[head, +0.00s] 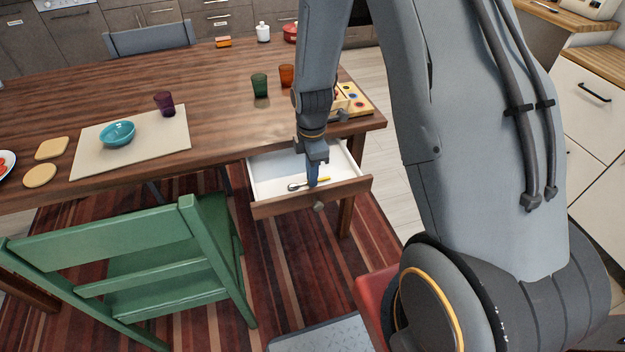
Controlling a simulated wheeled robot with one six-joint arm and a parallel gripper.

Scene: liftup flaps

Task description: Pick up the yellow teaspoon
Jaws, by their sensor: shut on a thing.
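The yellow teaspoon (325,179) is in the open drawer (268,208) under the table's right end. Its metal bowl points left and its yellow handle points right. My gripper (312,183) reaches down into the drawer and is shut on the teaspoon around its middle. The fingers hide that part of the spoon. I cannot tell whether the spoon touches the drawer floor.
The drawer's walls and front surround my gripper closely. The wooden table (215,90) lies behind, with a green cup (259,85), an orange cup (287,76) and a wooden box (352,99) near the arm. A green chair (150,265) stands left of the drawer.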

